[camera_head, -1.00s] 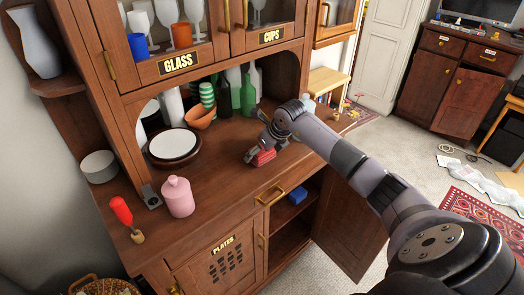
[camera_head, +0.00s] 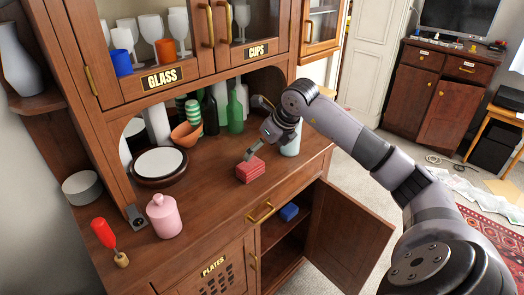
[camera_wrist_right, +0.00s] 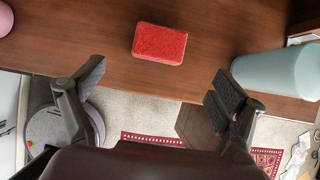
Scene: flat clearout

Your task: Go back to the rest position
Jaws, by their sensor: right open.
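My right gripper (camera_head: 258,132) is over the cabinet's wooden counter, close to a red block (camera_head: 250,171) that lies flat there. In the right wrist view the jaws (camera_wrist_right: 160,78) are spread wide with nothing between them. The red block (camera_wrist_right: 160,43) lies beyond the fingertips on the counter, apart from both fingers. My right arm reaches in from the lower right of the head view. My left gripper is not in view.
A pale blue cylinder (camera_head: 291,142) stands right of the gripper, partly behind the arm. Green bottles (camera_head: 235,110), an orange bowl (camera_head: 186,134), a white plate (camera_head: 159,162) and a pink jar (camera_head: 164,216) are on the counter. A lower cabinet door (camera_head: 348,232) hangs open.

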